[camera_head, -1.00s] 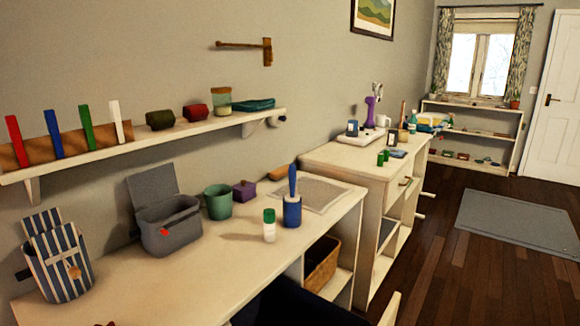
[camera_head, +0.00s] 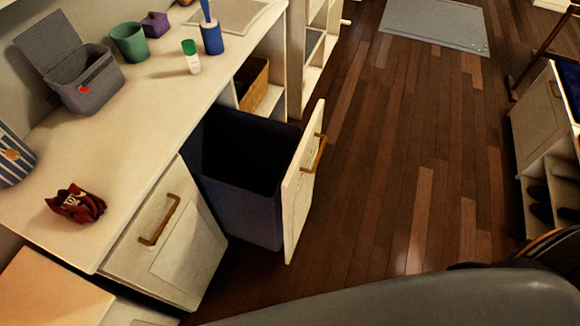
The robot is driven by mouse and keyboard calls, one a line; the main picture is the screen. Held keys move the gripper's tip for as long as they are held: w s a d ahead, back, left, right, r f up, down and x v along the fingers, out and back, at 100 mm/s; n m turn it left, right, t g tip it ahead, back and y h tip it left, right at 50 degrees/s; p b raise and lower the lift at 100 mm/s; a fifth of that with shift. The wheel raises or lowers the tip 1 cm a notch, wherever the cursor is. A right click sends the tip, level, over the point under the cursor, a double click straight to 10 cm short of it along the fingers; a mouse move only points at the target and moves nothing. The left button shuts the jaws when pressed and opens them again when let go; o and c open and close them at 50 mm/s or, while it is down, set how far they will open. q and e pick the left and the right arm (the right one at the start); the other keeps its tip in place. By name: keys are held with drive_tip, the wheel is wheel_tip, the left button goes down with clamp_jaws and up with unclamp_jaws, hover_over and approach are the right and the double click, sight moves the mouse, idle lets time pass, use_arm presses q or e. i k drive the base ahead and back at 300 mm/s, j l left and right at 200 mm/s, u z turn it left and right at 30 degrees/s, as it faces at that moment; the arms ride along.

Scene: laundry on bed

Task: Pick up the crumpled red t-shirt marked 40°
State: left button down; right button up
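A crumpled dark red t-shirt (camera_head: 76,204) lies on the pale countertop (camera_head: 130,140) at the left of the head view, near the counter's front edge. Light marks show on it, but I cannot read them clearly. Nothing holds it. Neither of my grippers shows in the view.
A pulled-out drawer (camera_head: 304,185) with a dark blue bin (camera_head: 240,195) juts from the counter. A striped bag (camera_head: 12,158), grey open box (camera_head: 85,80), green pot (camera_head: 129,42) and green-capped bottle (camera_head: 191,57) stand on top.

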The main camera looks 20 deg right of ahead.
sight(80, 207)
drive_tip(key=u, duration=1.2)
